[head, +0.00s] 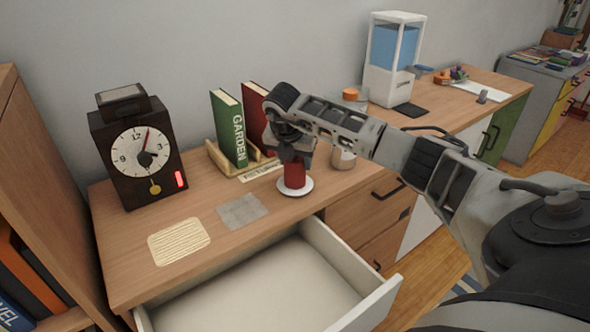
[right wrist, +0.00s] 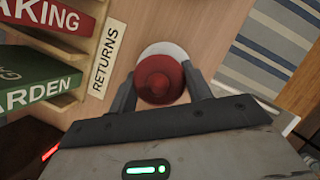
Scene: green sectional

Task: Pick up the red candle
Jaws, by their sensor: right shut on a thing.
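The red candle (head: 295,174) stands upright over a small white saucer (head: 284,188) on the wooden desk. My right gripper (head: 294,158) reaches down from above and is shut on the candle's upper part. In the right wrist view the red candle (right wrist: 160,79) sits between the two dark fingers (right wrist: 163,95), with the white saucer (right wrist: 166,49) showing behind it. I cannot tell whether the candle still touches the saucer. My left gripper does not show.
A black clock (head: 138,148) and a book holder with a green book (head: 230,128) stand at the back. A metal jar (head: 343,158) is right of the candle. A water dispenser (head: 393,60) is farther right. An open drawer (head: 262,290) juts out in front.

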